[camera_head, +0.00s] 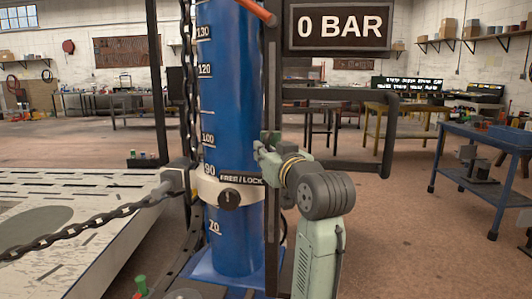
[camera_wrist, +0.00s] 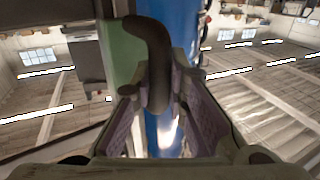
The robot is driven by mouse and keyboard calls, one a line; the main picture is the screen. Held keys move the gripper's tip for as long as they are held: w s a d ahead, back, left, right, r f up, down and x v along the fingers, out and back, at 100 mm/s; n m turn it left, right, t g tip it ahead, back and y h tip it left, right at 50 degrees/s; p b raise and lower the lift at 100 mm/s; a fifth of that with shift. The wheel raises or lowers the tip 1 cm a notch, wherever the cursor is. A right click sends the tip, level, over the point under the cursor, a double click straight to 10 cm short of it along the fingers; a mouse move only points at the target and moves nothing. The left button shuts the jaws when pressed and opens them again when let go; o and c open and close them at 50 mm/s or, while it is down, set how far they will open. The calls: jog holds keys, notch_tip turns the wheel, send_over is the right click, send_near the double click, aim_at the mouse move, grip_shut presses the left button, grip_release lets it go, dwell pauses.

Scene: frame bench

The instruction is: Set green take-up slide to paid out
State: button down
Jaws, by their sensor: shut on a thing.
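In the wrist view, a green block (camera_wrist: 118,52), which looks like the green take-up slide, carries a dark curved handle (camera_wrist: 153,45). My gripper (camera_wrist: 160,95) has its padded fingers on both sides of the handle's lower end and is shut on it. In the head view my gripper (camera_head: 264,150) is at the dark upright rail (camera_head: 273,88), just right of the blue column (camera_head: 232,125). There I cannot make out the slide apart from the gripper. No marking for the slide's position is readable.
A pale collar with a FREE/LOCK knob (camera_head: 229,198) rings the column. A dark chain (camera_head: 85,235) runs left from it over a pale slotted platform (camera_head: 60,190). A sign (camera_head: 339,26) reads 0 BAR. A dark frame (camera_head: 390,130) and blue cart (camera_head: 490,140) stand right.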

notch_tip(320, 180, up, 21)
jog(key=p, duration=1.4)
jog(key=shift+f, duration=0.15)
jog(key=c, duration=1.8)
grip_release()
jog(key=shift+s, duration=0.1)
jog(key=shift+o, duration=1.2)
jog(key=shift+f, duration=0.1)
jog(key=v, duration=1.1)
jog(key=shift+s, duration=0.4)
